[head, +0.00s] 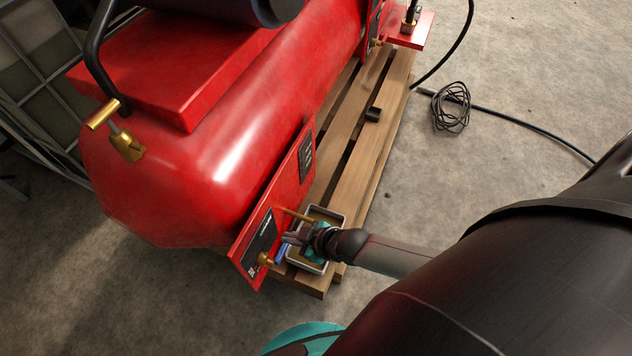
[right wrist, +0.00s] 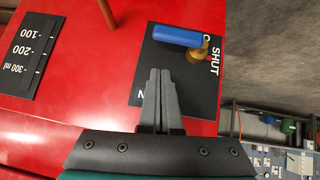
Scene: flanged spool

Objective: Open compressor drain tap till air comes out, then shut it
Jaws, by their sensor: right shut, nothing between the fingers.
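The drain tap has a blue lever (right wrist: 178,34) on a brass stem (right wrist: 200,52), in front of a black label (right wrist: 150,62) on a red panel. The word SHUT reads along the label's right side; other lettering is partly hidden. In the head view the blue lever (head: 282,254) shows beside the brass fitting (head: 264,259). My right gripper (right wrist: 160,74) is shut and empty, its tips a little below the lever in the wrist view, apart from it in the picture. The right gripper (head: 287,238) also shows in the head view, by the panel. My left gripper is not in view.
A tray (head: 334,216) stands under my right gripper. A brown pipe (right wrist: 107,12) and a scale label marked in ml (right wrist: 32,55) are on the panel's left. A coiled black cable (head: 452,110) lies on the floor.

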